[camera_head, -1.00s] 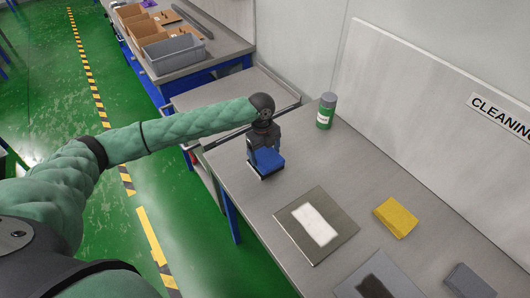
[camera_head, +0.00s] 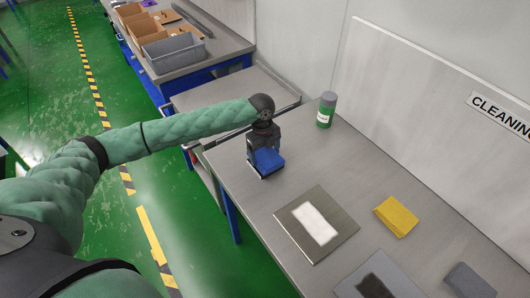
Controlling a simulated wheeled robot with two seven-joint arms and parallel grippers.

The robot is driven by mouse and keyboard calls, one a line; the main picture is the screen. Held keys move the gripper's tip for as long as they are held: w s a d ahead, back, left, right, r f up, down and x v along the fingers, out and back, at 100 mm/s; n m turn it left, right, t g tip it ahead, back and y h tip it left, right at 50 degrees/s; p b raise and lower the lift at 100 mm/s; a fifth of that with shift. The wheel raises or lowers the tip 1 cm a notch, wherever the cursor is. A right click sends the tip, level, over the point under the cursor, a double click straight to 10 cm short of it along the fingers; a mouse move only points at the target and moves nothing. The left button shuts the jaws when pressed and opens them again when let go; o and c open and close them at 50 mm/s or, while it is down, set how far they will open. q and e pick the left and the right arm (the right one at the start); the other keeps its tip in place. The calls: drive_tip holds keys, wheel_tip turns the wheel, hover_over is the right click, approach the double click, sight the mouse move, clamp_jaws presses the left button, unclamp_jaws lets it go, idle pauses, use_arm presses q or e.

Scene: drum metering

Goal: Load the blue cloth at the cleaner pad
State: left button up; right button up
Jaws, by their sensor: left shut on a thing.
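My left gripper (camera_head: 264,148) is at the left end of the steel table (camera_head: 345,162), pointing down. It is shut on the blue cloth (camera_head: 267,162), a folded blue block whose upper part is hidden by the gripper. I cannot tell whether the cloth touches the tabletop. A square grey-green plate with a white pad (camera_head: 315,223) lies to the right of and nearer than the gripper. A second grey plate with a dark pad (camera_head: 376,288) lies at the bottom edge, partly cut off. Which one is the cleaner pad is not marked. My right gripper is not in view.
A green bottle with a grey cap (camera_head: 326,110) stands at the table's back edge. A yellow cloth (camera_head: 396,216) and a grey block (camera_head: 469,280) lie at the right. A wall panel with a cleaning sign stands behind. A bench with bins (camera_head: 174,54) is at the top left.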

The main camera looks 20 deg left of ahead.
sight(265, 154)
use_arm(q)
drive_tip(key=shift+f, duration=0.25)
drive_tip(key=shift+r+p, duration=3.05)
drive_tip(key=shift+r, duration=0.55)
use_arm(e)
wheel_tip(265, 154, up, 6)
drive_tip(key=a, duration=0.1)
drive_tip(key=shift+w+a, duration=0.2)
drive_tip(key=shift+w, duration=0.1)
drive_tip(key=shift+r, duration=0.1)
